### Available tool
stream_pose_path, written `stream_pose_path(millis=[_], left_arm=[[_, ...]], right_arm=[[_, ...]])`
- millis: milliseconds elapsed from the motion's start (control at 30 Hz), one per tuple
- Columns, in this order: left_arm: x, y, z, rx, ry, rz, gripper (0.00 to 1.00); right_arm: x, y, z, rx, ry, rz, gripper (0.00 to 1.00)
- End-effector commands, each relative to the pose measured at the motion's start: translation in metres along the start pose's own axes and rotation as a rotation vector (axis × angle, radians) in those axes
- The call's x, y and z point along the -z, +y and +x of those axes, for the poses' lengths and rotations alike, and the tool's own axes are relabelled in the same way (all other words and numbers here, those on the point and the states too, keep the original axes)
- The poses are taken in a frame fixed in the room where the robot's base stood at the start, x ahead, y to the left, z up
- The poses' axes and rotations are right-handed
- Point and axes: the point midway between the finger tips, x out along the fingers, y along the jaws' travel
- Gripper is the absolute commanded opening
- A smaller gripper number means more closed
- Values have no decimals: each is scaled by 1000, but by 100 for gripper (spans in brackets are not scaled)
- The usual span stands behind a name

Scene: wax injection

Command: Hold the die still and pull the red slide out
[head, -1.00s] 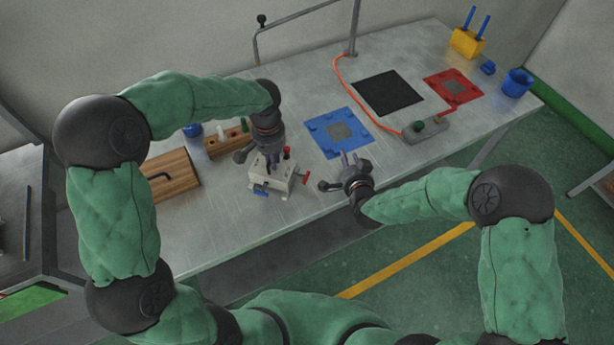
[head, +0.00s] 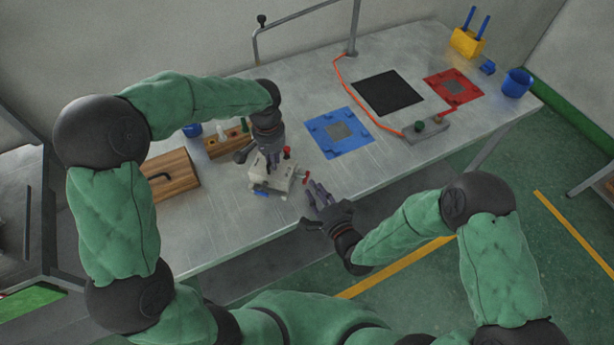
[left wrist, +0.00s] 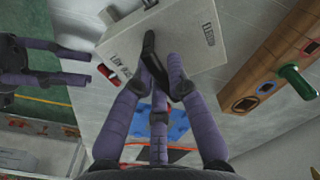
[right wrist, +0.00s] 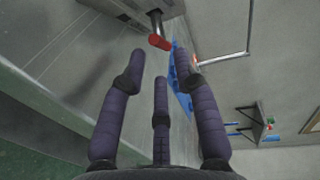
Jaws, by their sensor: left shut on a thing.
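The die (head: 284,184) is a pale off-white block standing on the metal table; its top, with lettering, shows in the left wrist view (left wrist: 185,30). My left gripper (head: 270,162) is above it, with its fingers shut on a dark handle (left wrist: 152,47) on the die's top. The red slide's handle (head: 306,178) sticks out of the die's right side; in the right wrist view (right wrist: 159,42) it is a small red bar on a dark stem. My right gripper (head: 316,190) is open and empty, its fingers spread and pointing at the red handle, just short of it.
A red knob (head: 287,151) stands behind the die and a blue part (head: 260,193) is at its front. A wooden block with pegs (head: 228,142) and a wooden board (head: 172,182) lie left. A blue plate (head: 323,139) lies behind right. The table's front edge is close.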

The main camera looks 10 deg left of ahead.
Motion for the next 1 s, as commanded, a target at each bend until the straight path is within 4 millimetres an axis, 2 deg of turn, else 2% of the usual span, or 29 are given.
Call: stream_pose_path(millis=[100, 300, 500, 767, 867, 900, 1000], left_arm=[[0, 0, 0, 0, 0, 0, 0], [0, 0, 0, 0, 1, 0, 0], [0, 0, 0, 0, 1, 0, 0], [0, 0, 0, 0, 1, 0, 0], [0, 0, 0, 0, 1, 0, 0], [0, 0, 0, 0, 1, 0, 0], [0, 0, 0, 0, 1, 0, 0]], right_arm=[[-1, 0, 22, 0, -2, -1, 31], [0, 1, 49, -1, -1, -1, 31], [0, 0, 60, -1, 0, -1, 31], [0, 0, 60, -2, 1, 0, 31], [0, 0, 60, -2, 1, 0, 5], [0, 0, 60, -2, 1, 0, 0], [0, 1, 60, -2, 1, 0, 0]])
